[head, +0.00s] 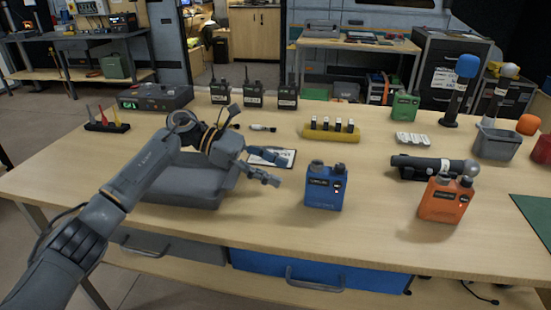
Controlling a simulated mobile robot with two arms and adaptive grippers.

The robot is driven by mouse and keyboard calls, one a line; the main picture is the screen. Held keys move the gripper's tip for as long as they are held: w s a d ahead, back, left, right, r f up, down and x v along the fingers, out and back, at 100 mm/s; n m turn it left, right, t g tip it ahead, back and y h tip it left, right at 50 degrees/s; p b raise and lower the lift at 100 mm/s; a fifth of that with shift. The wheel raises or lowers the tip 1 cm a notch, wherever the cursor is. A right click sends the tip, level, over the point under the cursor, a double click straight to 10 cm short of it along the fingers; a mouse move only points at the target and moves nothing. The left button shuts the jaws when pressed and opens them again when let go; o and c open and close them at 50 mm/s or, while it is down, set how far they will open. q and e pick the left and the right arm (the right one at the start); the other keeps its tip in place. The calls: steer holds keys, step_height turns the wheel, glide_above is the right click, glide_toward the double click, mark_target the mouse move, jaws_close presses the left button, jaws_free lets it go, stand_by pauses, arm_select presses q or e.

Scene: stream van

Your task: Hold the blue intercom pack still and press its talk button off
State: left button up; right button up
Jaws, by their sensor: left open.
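The blue intercom pack (323,191) stands upright near the front middle of the wooden table, with a dark label and knobs on its top. Its talk button is too small to make out. My left arm comes in from the left, and my left gripper (275,168) is open and empty. Its fingers are to the left of the blue pack, apart from it in the picture. My right gripper is not in view.
An orange pack (442,201) stands at the right, beside a dark microphone (425,167). A grey case (184,190) lies beneath my left arm. A yellow holder (330,134) and walkie-talkies (253,96) stand behind. Bare tabletop lies between the blue and orange packs.

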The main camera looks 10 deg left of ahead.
mark_target(314, 187)
arm_select(q)
steer(key=shift+s+d+f, duration=0.2)
steer(key=shift+s+d, duration=0.05)
steer(key=shift+d, duration=0.4)
steer(key=x, duration=0.5)
steer(key=shift+p, duration=0.35)
steer(key=shift+b+x, duration=0.6)
steer(key=shift+x, duration=0.6)
steer(key=shift+d+f, duration=0.25)
steer(key=shift+d, duration=0.25)
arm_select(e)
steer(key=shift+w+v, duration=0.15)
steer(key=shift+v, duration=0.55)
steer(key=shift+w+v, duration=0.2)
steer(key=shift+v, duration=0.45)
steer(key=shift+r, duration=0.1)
